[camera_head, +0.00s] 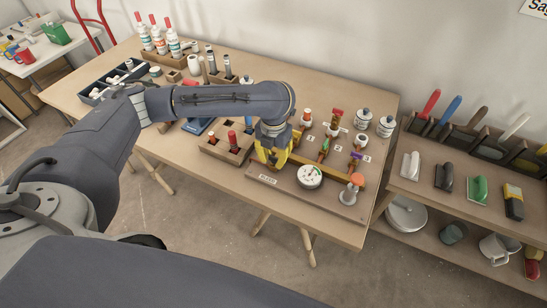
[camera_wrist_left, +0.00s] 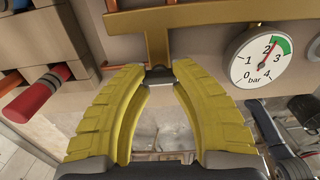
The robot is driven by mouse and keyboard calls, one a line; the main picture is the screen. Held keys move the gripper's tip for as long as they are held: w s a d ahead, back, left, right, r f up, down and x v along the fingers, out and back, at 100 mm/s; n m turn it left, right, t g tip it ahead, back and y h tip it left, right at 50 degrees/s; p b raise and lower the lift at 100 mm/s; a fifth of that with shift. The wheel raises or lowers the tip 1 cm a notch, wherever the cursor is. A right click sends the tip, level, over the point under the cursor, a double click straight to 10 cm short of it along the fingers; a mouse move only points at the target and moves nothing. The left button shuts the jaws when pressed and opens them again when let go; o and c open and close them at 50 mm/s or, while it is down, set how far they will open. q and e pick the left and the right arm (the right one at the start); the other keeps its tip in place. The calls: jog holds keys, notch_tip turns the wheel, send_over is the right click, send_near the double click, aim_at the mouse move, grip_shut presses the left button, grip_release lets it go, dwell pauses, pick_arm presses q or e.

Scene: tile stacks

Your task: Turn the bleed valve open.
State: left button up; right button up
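My left gripper (camera_head: 268,163) points down at the front left of the valve board, just behind the label reading BLEED (camera_head: 267,180). In the left wrist view its yellow fingers (camera_wrist_left: 160,75) curve in and close on a small dark grey piece, which appears to be the bleed valve (camera_wrist_left: 158,77) below the brass pipe. Most of the valve is hidden by the fingers, so its turn angle cannot be told. The round pressure gauge (camera_head: 310,176) stands to the right; in the left wrist view (camera_wrist_left: 262,58) its needle points up right, by the green band. My right gripper is out of view.
Valves with coloured handles and number labels (camera_head: 323,148) stand right of and behind the gripper. A wooden block holding red-tipped pieces (camera_head: 230,147) is close on the left. An orange-topped part (camera_head: 352,187) stands at the board's right front. White jars (camera_head: 386,126) are behind.

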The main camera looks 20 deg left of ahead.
pick_arm(q)
grip_shut()
jog(key=shift+s+n, duration=0.1)
jog(key=shift+n, duration=0.2)
jog(key=n, duration=0.3)
jog(key=shift+d+f+n, duration=0.1)
jog(key=shift+n, duration=0.3)
jog(key=n, duration=0.3)
jog(key=shift+d+n, duration=0.1)
jog(key=shift+n, duration=0.3)
jog(key=n, duration=0.5)
jog(key=shift+d, duration=0.1)
jog(key=shift+n, duration=2.3)
jog(key=shift+d, duration=0.1)
jog(key=shift+w, duration=0.2)
